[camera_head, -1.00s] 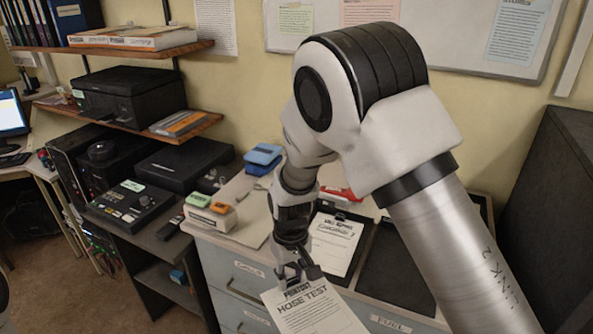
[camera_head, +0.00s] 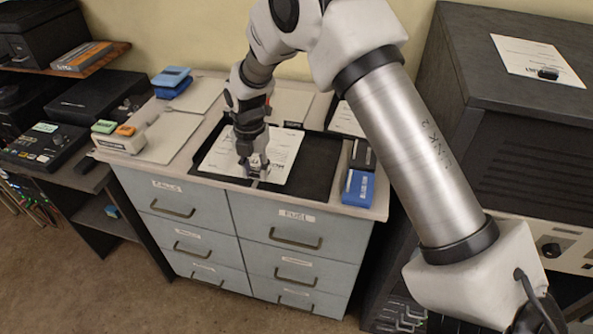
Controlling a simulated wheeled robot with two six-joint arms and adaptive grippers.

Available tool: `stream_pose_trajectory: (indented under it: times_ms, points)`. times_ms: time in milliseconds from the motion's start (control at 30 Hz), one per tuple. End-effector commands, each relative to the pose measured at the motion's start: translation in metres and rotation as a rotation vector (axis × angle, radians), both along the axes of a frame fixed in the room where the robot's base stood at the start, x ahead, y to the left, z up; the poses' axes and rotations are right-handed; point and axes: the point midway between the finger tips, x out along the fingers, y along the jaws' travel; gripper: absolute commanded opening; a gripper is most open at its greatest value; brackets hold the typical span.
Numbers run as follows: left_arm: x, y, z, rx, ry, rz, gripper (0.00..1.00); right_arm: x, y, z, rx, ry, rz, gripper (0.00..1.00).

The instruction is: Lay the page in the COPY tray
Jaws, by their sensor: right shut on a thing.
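The white page (camera_head: 284,150) is over the left part of the black trays (camera_head: 318,168) on top of the drawer cabinet. My right gripper (camera_head: 254,176) is shut on the page's near edge, pointing down. The page looks nearly flat and close to the tray. I cannot tell whether it touches the tray floor. The gripper and wrist hide part of its print. No COPY label is readable, so I cannot tell which tray is under the page. My left gripper is not in view.
A blue box (camera_head: 358,188) and a dark box (camera_head: 362,154) stand at the cabinet's right end. A stapler-like white holder (camera_head: 120,138) with green and orange blocks stands left. Another sheet (camera_head: 346,120) lies behind. A tall dark cabinet (camera_head: 490,120) stands right.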

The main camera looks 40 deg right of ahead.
Motion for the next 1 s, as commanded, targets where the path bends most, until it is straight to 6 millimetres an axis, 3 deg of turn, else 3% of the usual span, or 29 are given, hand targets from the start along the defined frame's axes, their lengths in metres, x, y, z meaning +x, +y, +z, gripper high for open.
stream_pose_trajectory:
  times_ms: [200,333,600,933,967,1000]
  points:
    - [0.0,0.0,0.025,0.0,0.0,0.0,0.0,-0.034,-0.059,-0.001,0.005,0.002,-0.005,0.02]
    - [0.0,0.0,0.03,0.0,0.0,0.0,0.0,-0.044,-0.079,-0.006,0.003,0.0,-0.003,0.02]
    - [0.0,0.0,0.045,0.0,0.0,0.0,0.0,-0.047,-0.083,-0.042,0.0,0.001,-0.001,0.02]
    - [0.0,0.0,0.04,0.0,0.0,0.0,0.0,-0.046,-0.082,-0.049,0.001,-0.001,-0.002,0.02]
    - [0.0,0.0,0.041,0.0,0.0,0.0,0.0,-0.046,-0.083,-0.047,0.001,-0.001,-0.002,0.43]
    - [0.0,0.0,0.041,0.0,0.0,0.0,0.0,-0.046,-0.083,-0.047,0.001,-0.001,-0.002,0.57]
